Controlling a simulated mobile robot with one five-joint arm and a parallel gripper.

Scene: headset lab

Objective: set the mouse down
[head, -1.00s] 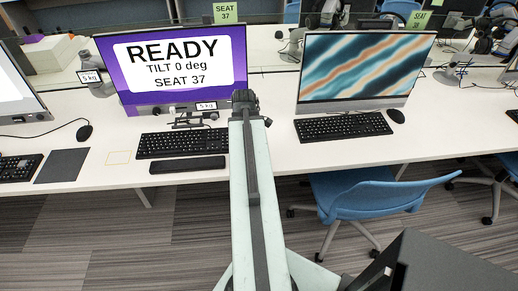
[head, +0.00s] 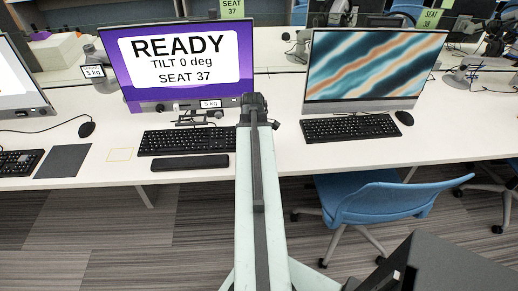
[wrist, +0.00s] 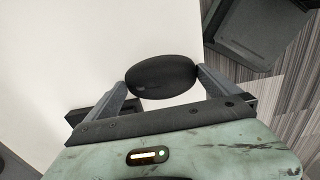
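In the wrist view, my gripper (wrist: 165,90) is shut on a black mouse (wrist: 162,76), with one finger on each side of it. The white desk (wrist: 60,45) lies below the mouse. I cannot tell how high the mouse is above it. In the head view, my arm reaches over the desk (head: 285,160) between two keyboards, and its end hides the gripper and the held mouse. A dark mat (head: 63,161) and a yellow outlined square (head: 120,155) lie on the desk at the left.
The seat 37 monitor (head: 180,70), its keyboard (head: 187,140) and a black wrist rest (head: 190,162) are left of my arm. Another keyboard (head: 350,128) and mouse (head: 404,118) are at the right. A further mouse (head: 87,129) is at the left. A blue chair (head: 385,200) stands in front.

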